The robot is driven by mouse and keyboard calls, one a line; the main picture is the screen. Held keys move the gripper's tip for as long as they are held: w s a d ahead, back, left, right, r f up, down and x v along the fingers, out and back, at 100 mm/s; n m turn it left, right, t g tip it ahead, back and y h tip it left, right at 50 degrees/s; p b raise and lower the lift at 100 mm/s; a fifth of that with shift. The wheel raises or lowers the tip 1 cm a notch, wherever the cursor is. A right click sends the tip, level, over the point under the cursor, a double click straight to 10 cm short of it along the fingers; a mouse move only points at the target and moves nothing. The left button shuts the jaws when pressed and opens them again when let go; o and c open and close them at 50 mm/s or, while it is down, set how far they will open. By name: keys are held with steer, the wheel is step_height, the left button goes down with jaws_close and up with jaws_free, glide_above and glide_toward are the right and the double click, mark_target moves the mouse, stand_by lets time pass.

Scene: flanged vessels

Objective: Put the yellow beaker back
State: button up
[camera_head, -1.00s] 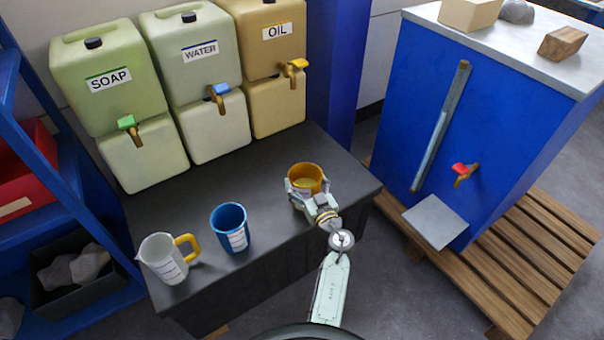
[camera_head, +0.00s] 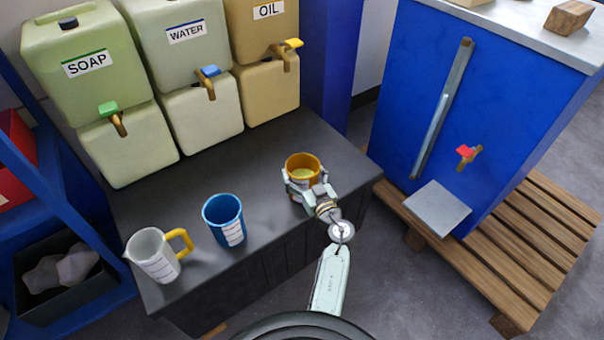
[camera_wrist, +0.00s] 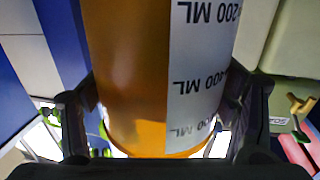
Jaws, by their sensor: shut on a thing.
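The yellow beaker (camera_head: 303,167) is an orange-yellow cup with a light yellowish content inside. It is at the right part of the dark bench. My gripper (camera_head: 308,192) is shut around its body from the front right. In the wrist view the beaker (camera_wrist: 135,70) fills the middle, with its white scale label facing the camera and the fingers of my gripper (camera_wrist: 165,125) on both sides. The beaker looks upright. I cannot tell whether its base touches the bench or is slightly above it.
A blue beaker (camera_head: 223,220) and a clear jug (camera_head: 155,256) with a yellow handle stand left on the bench (camera_head: 190,205). Soap (camera_head: 85,65), water (camera_head: 180,35) and oil (camera_head: 265,30) containers with taps stand behind. A blue cabinet (camera_head: 480,80) with a red tap is right.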

steer(key=o, duration=1.9)
steer(key=shift+f, duration=0.15)
